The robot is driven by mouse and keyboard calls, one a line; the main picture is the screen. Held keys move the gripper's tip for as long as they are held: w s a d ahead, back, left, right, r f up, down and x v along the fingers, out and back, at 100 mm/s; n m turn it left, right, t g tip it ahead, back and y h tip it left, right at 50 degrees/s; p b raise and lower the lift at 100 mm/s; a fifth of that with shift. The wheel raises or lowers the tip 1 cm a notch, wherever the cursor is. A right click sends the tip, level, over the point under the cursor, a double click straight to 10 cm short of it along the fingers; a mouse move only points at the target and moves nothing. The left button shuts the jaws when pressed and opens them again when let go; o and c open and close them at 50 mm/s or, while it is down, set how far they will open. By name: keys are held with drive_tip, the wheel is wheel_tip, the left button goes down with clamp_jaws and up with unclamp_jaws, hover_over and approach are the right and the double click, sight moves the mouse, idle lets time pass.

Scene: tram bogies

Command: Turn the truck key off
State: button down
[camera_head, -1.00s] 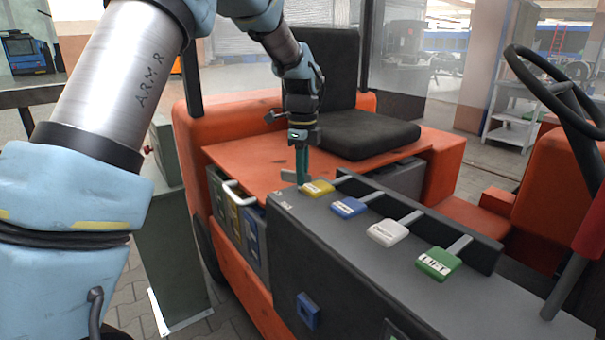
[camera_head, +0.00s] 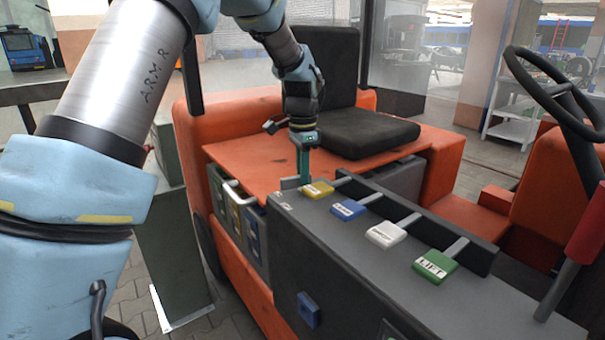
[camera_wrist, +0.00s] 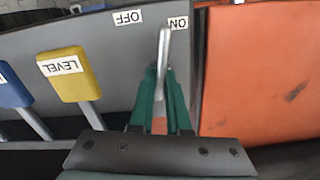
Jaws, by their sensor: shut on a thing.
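The truck key is a slim grey metal lever (camera_wrist: 164,45) at the end of the dark console (camera_head: 345,245). In the wrist view it stands beside the white ON label (camera_wrist: 178,22), partly covering it; the OFF label (camera_wrist: 128,17) is to its left. Both labels appear upside down. My gripper (camera_wrist: 162,80) has its green fingers shut on the key, one on each side of its lower part. In the head view my gripper (camera_head: 303,172) points down at the console's far left end, and the key is hard to make out there.
The yellow LEVEL lever (camera_head: 317,189) is close beside my gripper. Blue (camera_head: 349,209), white (camera_head: 386,234) and green LIFT (camera_head: 435,266) levers follow along the console. The orange truck body (camera_head: 255,160) and black seat (camera_head: 365,135) are behind; a steering wheel (camera_head: 545,95) is right.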

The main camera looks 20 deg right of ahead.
drive_tip(key=shift+n, duration=1.1)
drive_tip(key=c, duration=0.9)
unclamp_jaws()
wheel_tip(320, 180, up, 11)
drive_tip(key=shift+f+b, duration=0.1)
drive_tip(key=shift+b, duration=0.8)
